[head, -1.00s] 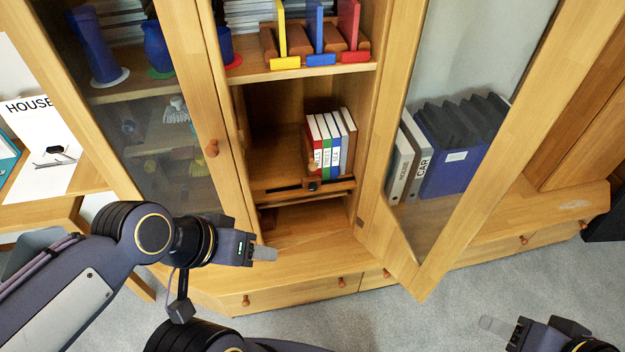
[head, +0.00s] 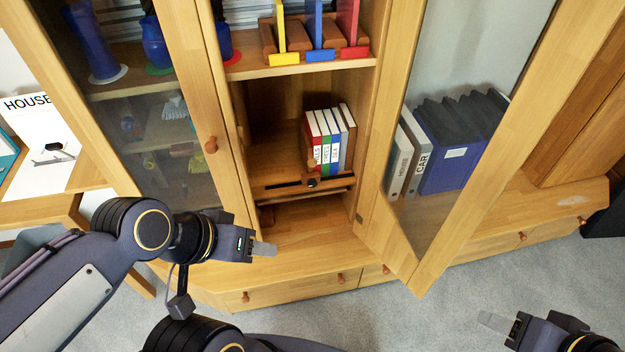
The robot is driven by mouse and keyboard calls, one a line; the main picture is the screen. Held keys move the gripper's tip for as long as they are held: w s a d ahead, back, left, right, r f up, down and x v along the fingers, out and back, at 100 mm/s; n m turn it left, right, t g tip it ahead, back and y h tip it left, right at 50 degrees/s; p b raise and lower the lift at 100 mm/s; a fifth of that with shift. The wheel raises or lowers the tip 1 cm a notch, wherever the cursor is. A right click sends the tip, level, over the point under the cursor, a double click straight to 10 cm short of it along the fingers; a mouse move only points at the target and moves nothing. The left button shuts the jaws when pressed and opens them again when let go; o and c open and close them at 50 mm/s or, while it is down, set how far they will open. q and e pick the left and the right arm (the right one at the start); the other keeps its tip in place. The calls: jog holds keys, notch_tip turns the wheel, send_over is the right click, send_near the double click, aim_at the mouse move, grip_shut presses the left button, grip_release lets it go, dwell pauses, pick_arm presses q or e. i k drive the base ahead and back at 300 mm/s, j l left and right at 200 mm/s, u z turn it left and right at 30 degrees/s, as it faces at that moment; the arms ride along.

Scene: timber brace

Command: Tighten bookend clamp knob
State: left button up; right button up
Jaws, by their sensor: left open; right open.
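A small dark clamp knob (head: 312,182) sits on the front of a wooden slotted rail (head: 275,185) at the edge of the middle shelf. A row of several books (head: 328,140) with red, green, blue and grey spines stands above the knob, leaning slightly. A wooden bookend piece shows at the left of the books, partly hidden. My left gripper (head: 262,248) is open and empty in front of the cabinet, below and left of the knob. My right gripper (head: 497,324) is open and empty over the carpet at the lower right, far from the knob.
The glass right door (head: 440,235) stands open, with binders (head: 450,150) behind its glass. The left glass door (head: 160,130) has a round wooden knob (head: 211,145). Coloured sorters (head: 320,45) stand on the shelf above. The space before the middle shelf is clear.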

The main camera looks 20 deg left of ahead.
aim_at(311, 182)
jog(key=k, duration=1)
jog(key=u, duration=0.45)
jog(key=k+u, duration=0.1)
jog(key=u, duration=0.85)
jog(key=k+j+u, duration=0.1)
jog(key=u, duration=0.35)
jog(key=l+u, duration=0.1)
jog(key=l, duration=1)
jog(key=l+u, duration=0.1)
jog(key=l, duration=1)
jog(key=k+l+u, duration=0.1)
jog(key=l, duration=1)
jog(key=i+l, duration=0.1)
jog(key=l, duration=1)
jog(key=i+l, duration=0.15)
jog(key=l, duration=0.4)
